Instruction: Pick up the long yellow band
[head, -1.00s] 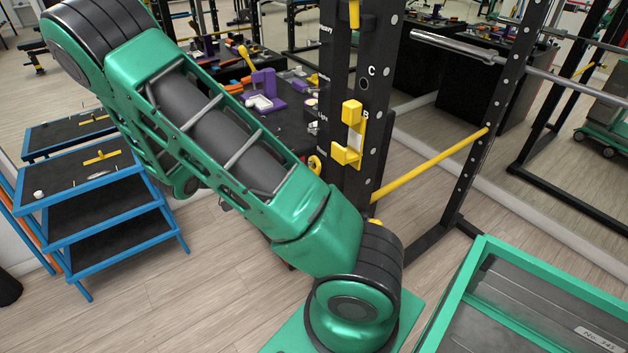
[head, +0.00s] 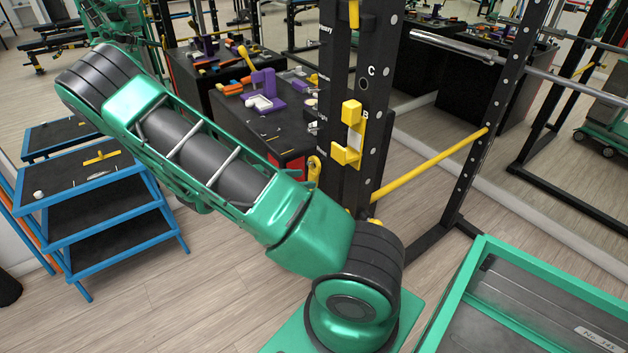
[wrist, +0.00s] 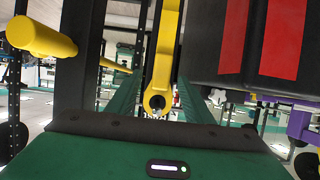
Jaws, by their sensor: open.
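The long yellow band (wrist: 170,45) runs down the middle of the wrist view and ends in a ring near my palm. In the head view a short stretch of a yellow looped piece, apparently the same band (head: 314,171), shows beside the black rack post; my arm hides what lies below. My gripper (wrist: 158,88) is open, with one green finger on each side of the band's ring end. The band looks loose between the fingers; I cannot tell whether either finger touches it.
The black rack post (head: 347,100) carries a yellow hook (head: 349,135). A black table (head: 275,130) with a purple object (head: 264,85) stands behind. A blue-framed shelf cart (head: 90,200) is at left. A green-rimmed bin (head: 450,300) is at lower right. Floor between is clear.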

